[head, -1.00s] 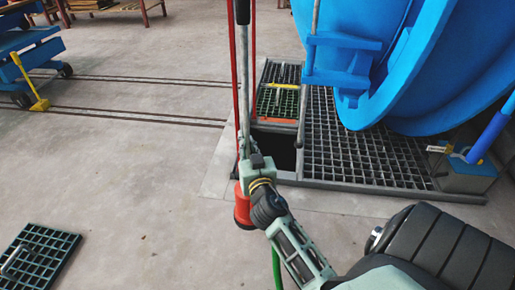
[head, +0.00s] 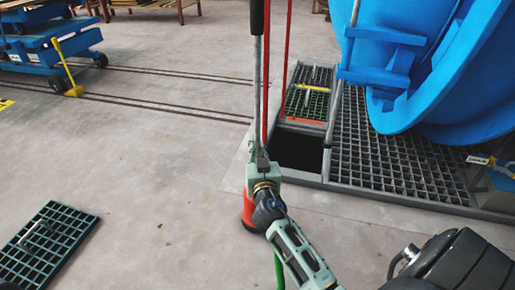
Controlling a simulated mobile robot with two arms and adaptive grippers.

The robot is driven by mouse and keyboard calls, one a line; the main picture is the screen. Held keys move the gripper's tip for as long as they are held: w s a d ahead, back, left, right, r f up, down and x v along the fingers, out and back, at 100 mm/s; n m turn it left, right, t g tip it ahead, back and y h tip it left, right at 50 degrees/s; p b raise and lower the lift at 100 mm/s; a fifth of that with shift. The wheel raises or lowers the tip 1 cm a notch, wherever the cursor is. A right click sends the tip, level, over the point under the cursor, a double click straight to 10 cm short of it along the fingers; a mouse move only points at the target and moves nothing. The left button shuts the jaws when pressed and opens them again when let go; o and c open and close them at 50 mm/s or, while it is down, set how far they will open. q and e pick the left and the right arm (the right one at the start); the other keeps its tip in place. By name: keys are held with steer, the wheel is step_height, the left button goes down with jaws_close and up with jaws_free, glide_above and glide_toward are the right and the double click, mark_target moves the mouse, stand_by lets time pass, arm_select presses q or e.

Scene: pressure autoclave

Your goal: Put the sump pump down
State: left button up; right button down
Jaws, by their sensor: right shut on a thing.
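The sump pump's red body (head: 247,211) shows low beside my right gripper, partly hidden behind it. A grey pole with a black top (head: 257,65) rises upright from the gripper. My right gripper (head: 260,168) is shut on the pump, seemingly at the pole; the exact grip is hard to see. The pump seems to hang over bare concrete, left of the dark open pit (head: 299,151); whether it touches the floor, I cannot tell. My left gripper is not in view.
Dark floor grating (head: 395,155) lies right of the pit, under a big blue autoclave door (head: 440,70). A loose green grate (head: 48,243) lies on the floor at left. A blue cart (head: 45,50) stands far left. The concrete between is clear.

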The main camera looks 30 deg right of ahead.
steer(key=shift+r, duration=0.25)
steer(key=c, duration=2.1)
jaws_free()
steer(key=shift+f, duration=0.25)
steer(key=o, duration=0.4)
steer(key=shift+c, duration=0.2)
steer(key=shift+r, duration=0.1)
